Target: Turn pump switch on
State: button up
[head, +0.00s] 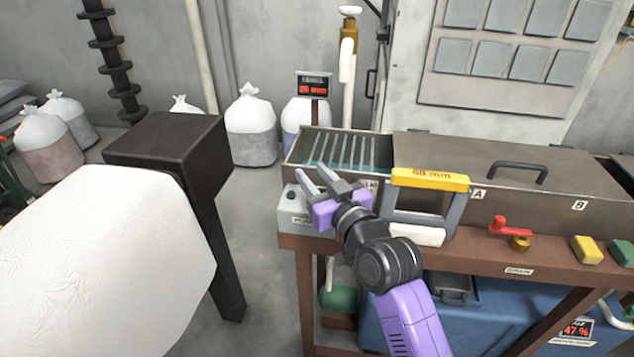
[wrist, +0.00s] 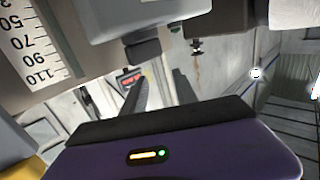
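The pump switch appears to be the small grey box (head: 297,211) with a dark round knob (head: 291,195), at the left front end of the bench in the head view. Its label is partly covered and too small to read surely. My gripper (head: 314,177) is just right of and above this box, its two grey fingers apart with nothing between them. In the wrist view the fingers (wrist: 155,90) are also apart and empty. A grey box (wrist: 150,18) with a dark part below it fills the top there; I cannot tell whether it is the switch box.
A metal tank (head: 440,150) with a lidded right part stands on the brown bench (head: 480,258). A yellow-topped frame (head: 430,180), a red-handled drain valve (head: 510,228) and yellow and green blocks are to the right. A large white roll (head: 100,265) stands at left.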

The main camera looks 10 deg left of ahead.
aim_at(318, 187)
jog(key=w+a+n+g, duration=0.4)
jog(key=shift+w+a+r+g, duration=0.2)
jog(key=shift+w+a+g, duration=0.2)
jog(key=shift+w+a+n+g, duration=0.1)
jog(key=shift+w+n+g, duration=0.15)
jog(key=shift+n+g, duration=0.25)
jog(key=shift+w+r+n+g+h, duration=0.15)
jog(key=shift+w+n+g+h, duration=0.05)
jog(key=shift+n+g+h, duration=0.3)
jog(key=d+g, duration=0.1)
jog(key=d+n+g+h, duration=0.2)
jog(key=shift+s+r+g, duration=0.3)
jog(key=shift+s+r, duration=0.1)
jog(key=s+d+r+n+g+h, duration=0.2)
jog(key=s+d+r+n+g, duration=0.15)
jog(key=d, duration=0.25)
jog(key=shift+m, duration=0.35)
jog(key=shift+s+d+x, duration=0.1)
jog(key=shift+x, duration=1.25)
jog(key=shift+s+d+x, duration=0.1)
jog(key=shift+s+x, duration=0.05)
jog(key=shift+x, duration=1.25)
jog(key=shift+s+d+x, duration=0.1)
jog(key=shift+x, duration=1.25)
jog(key=shift+f, duration=0.1)
